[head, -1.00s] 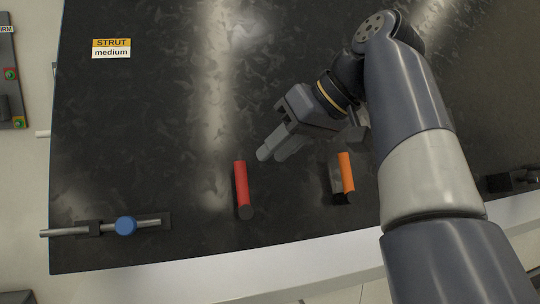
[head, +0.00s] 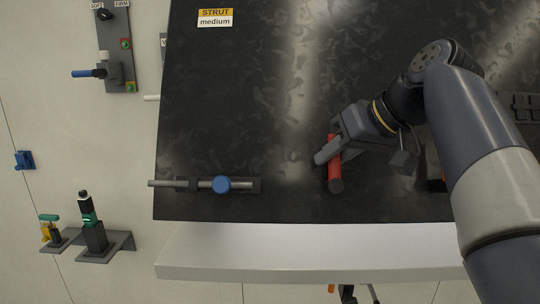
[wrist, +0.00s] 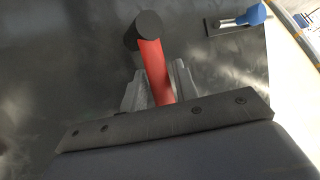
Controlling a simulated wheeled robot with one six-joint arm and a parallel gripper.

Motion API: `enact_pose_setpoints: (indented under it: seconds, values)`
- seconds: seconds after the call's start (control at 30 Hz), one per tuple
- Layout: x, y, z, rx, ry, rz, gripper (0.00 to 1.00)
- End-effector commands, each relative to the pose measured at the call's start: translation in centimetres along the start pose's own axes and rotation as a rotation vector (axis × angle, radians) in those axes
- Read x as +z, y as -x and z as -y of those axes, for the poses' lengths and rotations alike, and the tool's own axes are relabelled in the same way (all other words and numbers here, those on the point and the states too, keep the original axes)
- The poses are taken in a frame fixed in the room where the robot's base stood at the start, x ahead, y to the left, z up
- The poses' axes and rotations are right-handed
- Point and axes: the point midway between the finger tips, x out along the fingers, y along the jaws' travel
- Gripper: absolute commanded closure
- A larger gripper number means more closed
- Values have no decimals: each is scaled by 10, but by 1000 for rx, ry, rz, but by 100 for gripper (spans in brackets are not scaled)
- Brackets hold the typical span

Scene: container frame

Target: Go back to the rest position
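A red cylinder (head: 334,158) with a dark end is near the front edge of the black table. My gripper (head: 328,150) is at the far end of the red part, with one finger on its left side. In the wrist view the red cylinder (wrist: 155,68) runs between my two fingers (wrist: 160,85), and its dark end points away from them. I cannot tell whether the fingers press on it or only stand beside it. My arm hides most of an orange piece farther right.
A metal rod with a blue knob (head: 221,185) lies to the left near the table's front edge. A "STRUT medium" label (head: 215,18) is at the back left. A wall panel with a blue handle (head: 82,73) and a black-and-green tool (head: 89,222) are off the table's left side.

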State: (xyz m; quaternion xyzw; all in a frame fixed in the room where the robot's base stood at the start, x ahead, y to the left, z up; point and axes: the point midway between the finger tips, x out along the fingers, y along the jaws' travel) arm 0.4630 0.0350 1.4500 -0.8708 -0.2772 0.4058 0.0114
Motion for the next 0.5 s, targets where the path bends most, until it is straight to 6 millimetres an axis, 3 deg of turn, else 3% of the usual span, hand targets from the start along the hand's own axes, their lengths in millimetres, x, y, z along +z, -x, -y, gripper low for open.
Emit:
enact_pose_setpoints:
  seconds: [0.1, 0.5]
  values:
    - [0, -9, 0, 0, 1, 1, 71]
    - [0, -8, -1, -7, -15, -12, 71]
